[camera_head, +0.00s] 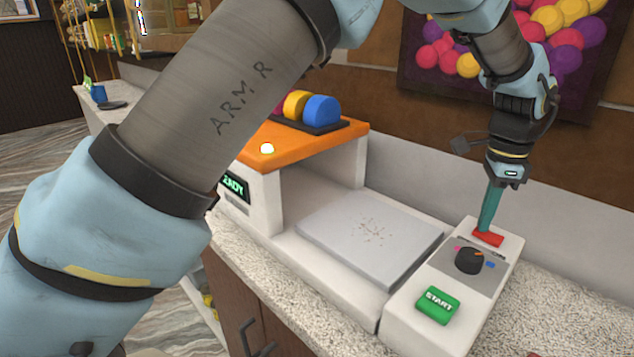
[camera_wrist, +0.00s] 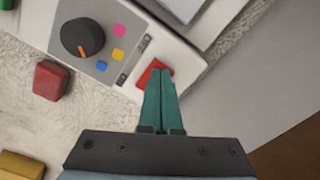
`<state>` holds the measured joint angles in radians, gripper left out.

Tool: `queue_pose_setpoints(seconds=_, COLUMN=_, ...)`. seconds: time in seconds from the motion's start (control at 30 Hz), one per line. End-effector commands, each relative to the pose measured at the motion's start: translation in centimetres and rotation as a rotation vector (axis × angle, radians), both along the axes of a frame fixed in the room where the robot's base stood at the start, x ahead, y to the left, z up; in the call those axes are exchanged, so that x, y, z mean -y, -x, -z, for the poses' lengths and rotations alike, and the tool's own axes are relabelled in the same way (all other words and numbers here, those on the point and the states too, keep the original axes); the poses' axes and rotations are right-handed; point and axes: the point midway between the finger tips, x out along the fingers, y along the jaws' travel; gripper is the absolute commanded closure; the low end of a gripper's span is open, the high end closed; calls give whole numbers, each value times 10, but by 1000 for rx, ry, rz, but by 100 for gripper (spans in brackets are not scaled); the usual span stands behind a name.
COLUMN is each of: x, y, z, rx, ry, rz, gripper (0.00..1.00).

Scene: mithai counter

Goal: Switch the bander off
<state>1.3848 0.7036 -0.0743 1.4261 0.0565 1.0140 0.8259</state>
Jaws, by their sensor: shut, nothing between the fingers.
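The bander (camera_head: 350,230) is a white machine with an orange top (camera_head: 330,138), a grey plate and a control panel at its right. A red switch (camera_head: 489,240) lies at the far end of the panel. My gripper (camera_head: 485,229) points down with its teal fingers shut and empty, the tips at the red switch. In the wrist view, the fingertips (camera_wrist: 160,70) overlap the red switch (camera_wrist: 148,76) and hide part of it. I cannot tell whether they press it. A black knob (camera_head: 470,260) and a green START button (camera_head: 438,304) sit nearer. The green display (camera_head: 233,185), partly hidden, reads "EADY".
A lit lamp (camera_head: 267,149) and coloured discs (camera_head: 312,108) sit on the orange top. In the wrist view, a red block (camera_wrist: 50,80) and a yellow block (camera_wrist: 22,166) lie on the speckled counter (camera_wrist: 30,120). A wall stands behind the machine.

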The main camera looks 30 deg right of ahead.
Motion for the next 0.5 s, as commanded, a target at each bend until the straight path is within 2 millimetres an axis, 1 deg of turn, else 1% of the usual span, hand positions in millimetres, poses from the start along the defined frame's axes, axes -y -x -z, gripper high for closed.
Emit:
queue_pose_setpoints(seconds=0.27, x=0, y=0, z=5, rx=0, ry=0, rz=0, gripper=100)
queue_pose_setpoints(seconds=0.4, x=0, y=0, z=2, rx=0, ry=0, rz=0, gripper=100)
queue_pose_setpoints(seconds=0.5, x=0, y=0, z=-3, rx=-1, ry=1, rz=0, gripper=100)
